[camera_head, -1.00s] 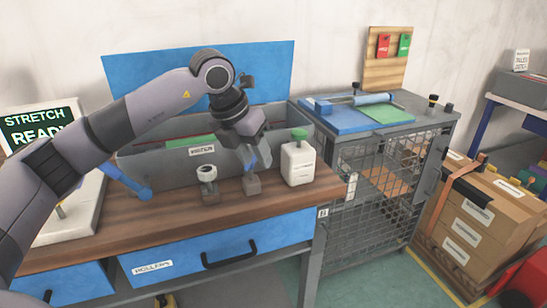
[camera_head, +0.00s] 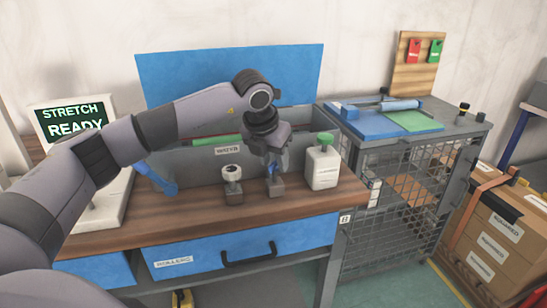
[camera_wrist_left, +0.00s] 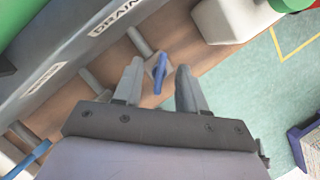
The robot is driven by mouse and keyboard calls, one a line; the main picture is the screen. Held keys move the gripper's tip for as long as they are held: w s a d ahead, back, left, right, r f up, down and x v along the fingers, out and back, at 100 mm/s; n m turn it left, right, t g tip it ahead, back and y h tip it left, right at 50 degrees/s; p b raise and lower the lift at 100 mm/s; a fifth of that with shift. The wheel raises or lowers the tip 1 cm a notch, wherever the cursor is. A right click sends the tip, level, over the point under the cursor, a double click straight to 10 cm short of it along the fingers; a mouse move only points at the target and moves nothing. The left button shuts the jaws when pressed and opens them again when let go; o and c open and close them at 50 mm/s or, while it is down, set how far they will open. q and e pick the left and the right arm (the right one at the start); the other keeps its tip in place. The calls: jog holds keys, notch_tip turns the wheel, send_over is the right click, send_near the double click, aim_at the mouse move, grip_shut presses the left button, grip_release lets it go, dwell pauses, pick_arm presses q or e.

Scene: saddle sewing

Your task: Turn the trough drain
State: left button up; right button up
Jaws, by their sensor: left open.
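The trough (camera_head: 195,172) is a long grey bin at the back of the wooden bench; a DRAIN label shows on it in the left wrist view (camera_wrist_left: 75,55). A small valve with a blue lever (camera_wrist_left: 159,75) sits on a pipe at its front. The valve's grey block shows in the head view (camera_head: 275,190). My left gripper (camera_wrist_left: 158,82) is open and points down, with the blue lever between its fingers. I see no clear finger contact. In the head view my left gripper (camera_head: 272,163) partly hides the lever. My right gripper is out of view.
A white bottle with a green cap (camera_head: 322,168) stands close right of the valve. A round-topped grey fitting (camera_head: 232,180) stands just left of it. A blue-handled item (camera_head: 160,178) lies further left. The bench front (camera_head: 215,216) is clear.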

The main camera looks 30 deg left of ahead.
pick_arm(q)
grip_shut()
jog(key=shift+m, duration=0.3)
jog(key=m+h, duration=0.1)
jog(key=m, duration=0.1)
jog(key=shift+a+m, duration=0.1)
jog(key=shift+m, duration=0.3)
jog(key=m+h+p, duration=0.1)
jog(key=m, duration=0.1)
jog(key=m+g+h, duration=0.1)
jog(key=m, duration=0.2)
jog(key=shift+w+a+p, duration=0.1)
jog(key=shift+p, duration=0.25)
jog(key=shift+m, duration=0.3)
grip_release()
